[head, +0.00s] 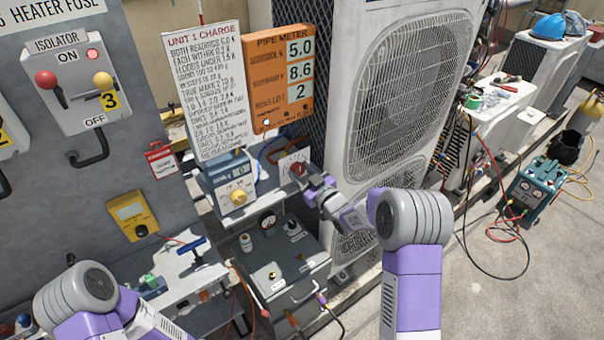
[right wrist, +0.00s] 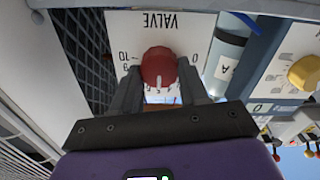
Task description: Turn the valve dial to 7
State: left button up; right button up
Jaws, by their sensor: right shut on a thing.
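The valve dial is a red knob (right wrist: 158,66) on a white plate marked VALVE (right wrist: 125,24), upside down in the right wrist view. The figures 0, 9 and 10 show on the plate; the other marks are hidden, and I cannot tell where the dial points. My right gripper (right wrist: 158,88) is shut on the dial, one finger on each side. In the head view the red dial (head: 298,169) is small, at the tip of my right gripper (head: 306,179). My left arm shows at lower left, its gripper out of view.
An orange pipe meter (head: 278,75) reads 5.0, 8.6 and 2. A white instruction board (head: 205,90) stands beside it. A blue-grey box (head: 217,168) with a yellow dial (head: 238,197) is left of the valve. A large condenser (head: 345,60) stands close on the right.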

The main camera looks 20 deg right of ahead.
jog(key=m+b, duration=0.2)
jog(key=m, duration=0.1)
jog(key=shift+d+f+m, duration=0.1)
jog(key=shift+m, duration=0.2)
jog(key=shift+m+b, duration=0.8)
jog(key=shift+m, duration=1.2)
jog(key=o, duration=1.1)
jog(key=shift+c, duration=0.2)
jog(key=v, duration=0.7)
jog(key=shift+s, duration=0.25)
